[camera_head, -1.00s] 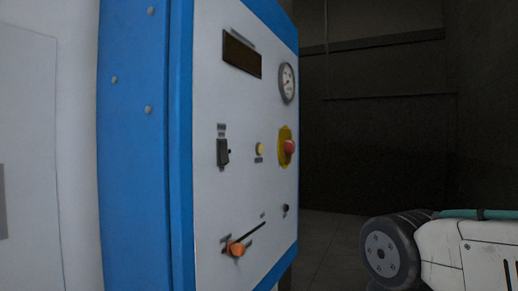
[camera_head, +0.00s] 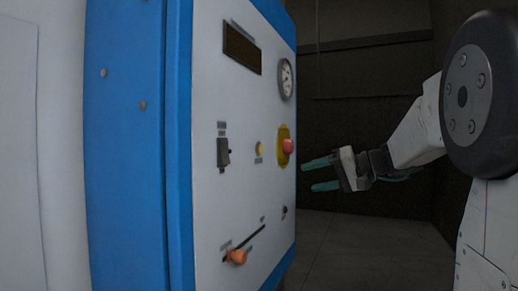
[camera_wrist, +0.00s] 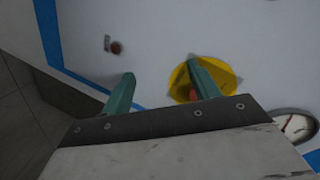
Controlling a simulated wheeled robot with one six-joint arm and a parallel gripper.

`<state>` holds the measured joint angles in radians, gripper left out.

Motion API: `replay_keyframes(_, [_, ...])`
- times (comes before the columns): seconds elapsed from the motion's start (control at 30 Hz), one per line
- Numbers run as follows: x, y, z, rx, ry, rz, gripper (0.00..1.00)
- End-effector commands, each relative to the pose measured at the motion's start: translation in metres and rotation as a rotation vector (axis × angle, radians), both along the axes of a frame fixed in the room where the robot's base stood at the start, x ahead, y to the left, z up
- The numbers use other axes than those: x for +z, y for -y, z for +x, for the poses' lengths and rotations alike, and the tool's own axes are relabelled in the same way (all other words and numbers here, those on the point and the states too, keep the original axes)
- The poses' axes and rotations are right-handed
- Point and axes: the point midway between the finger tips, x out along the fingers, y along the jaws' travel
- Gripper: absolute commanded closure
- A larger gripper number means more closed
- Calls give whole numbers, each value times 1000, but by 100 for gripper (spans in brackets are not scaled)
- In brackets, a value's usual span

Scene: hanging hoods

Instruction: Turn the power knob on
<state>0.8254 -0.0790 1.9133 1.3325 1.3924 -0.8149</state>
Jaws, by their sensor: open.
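The control panel (camera_head: 211,90) is white with a blue frame. A small dark knob (camera_head: 284,212) with a reddish face sits low near its right edge; it also shows in the wrist view (camera_wrist: 116,47). A black switch (camera_head: 223,152) is at the panel's left. No label is readable, so I cannot tell which is the power knob. My gripper (camera_head: 309,175) is open and empty, its teal fingers pointing at the panel's right side. In the wrist view its fingertips (camera_wrist: 160,70) are spread, with the small knob beyond the left one.
A red button (camera_head: 288,146) on a yellow plate (camera_head: 283,158) is close to my gripper; the right finger partly covers it in the wrist view. A gauge (camera_head: 287,79), a yellow button (camera_head: 259,149) and an orange lever (camera_head: 237,257) are also on the panel. The floor to the right is clear.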

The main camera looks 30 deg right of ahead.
Motion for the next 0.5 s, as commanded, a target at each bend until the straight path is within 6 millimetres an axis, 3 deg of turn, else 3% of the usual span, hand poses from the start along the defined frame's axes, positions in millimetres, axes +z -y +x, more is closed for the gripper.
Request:
replay_keyframes(0.03, [21, 15, 7, -10, 105, -9, 39])
replay_keyframes(0.1, [47, 26, 13, -16, 236, -35, 39])
replay_keyframes(0.2, [68, 30, 16, -14, 354, -73, 39])
replay_keyframes(0.5, [75, 10, 45, -7, 400, -96, 39])
